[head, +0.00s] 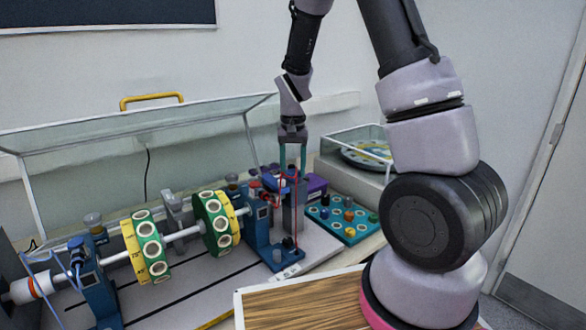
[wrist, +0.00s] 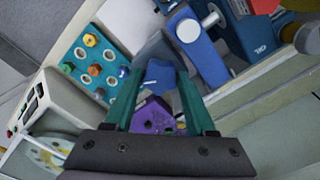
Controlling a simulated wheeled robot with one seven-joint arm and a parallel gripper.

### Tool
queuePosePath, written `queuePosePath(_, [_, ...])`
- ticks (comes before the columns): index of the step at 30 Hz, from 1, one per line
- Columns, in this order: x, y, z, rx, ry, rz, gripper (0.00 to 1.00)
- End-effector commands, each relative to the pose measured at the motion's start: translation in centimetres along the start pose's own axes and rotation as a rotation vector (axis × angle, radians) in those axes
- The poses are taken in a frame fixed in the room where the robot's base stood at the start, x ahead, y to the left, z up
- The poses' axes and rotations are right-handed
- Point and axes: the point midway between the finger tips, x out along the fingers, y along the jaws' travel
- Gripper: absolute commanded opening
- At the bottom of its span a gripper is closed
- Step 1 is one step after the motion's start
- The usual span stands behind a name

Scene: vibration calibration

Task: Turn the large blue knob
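The large blue knob (wrist: 160,76) shows in the wrist view as a faceted blue piece on top of a grey post (wrist: 155,47). My gripper (wrist: 158,72) has its two teal fingers apart, one on each side of the knob, with gaps visible beside it. In the head view my gripper (head: 292,172) points straight down over the grey post (head: 294,208), beside the right end of the shaft rig. The knob is small and mostly hidden between the fingers there. I cannot tell whether a fingertip touches it.
A shaft with green and yellow discs (head: 148,246) lies left of my gripper. A teal board (head: 343,219) with coloured plugs and a purple box (wrist: 152,115) are close by. A raised clear cover (head: 80,155) stands behind. A wooden board (head: 300,305) lies in front.

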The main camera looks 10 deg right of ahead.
Motion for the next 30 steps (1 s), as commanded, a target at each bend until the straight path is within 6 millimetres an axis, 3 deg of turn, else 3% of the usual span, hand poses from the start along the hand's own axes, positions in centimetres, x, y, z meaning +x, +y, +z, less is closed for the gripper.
queuePosePath(1, [-0.1,0.0,-0.1,0.001,0.003,-0.001,0.71])
queuePosePath(2, [-0.1,0.0,-0.1,0.001,0.002,-0.001,0.82])
queuePosePath(3, [-0.1,0.0,-0.1,0.001,0.002,-0.001,0.86])
queuePosePath(14, [-0.5,0.0,-0.1,0.001,0.002,-0.001,0.86])
queuePosePath(30, [-9.8,0.0,-0.1,0.001,0.003,-0.003,0.86])
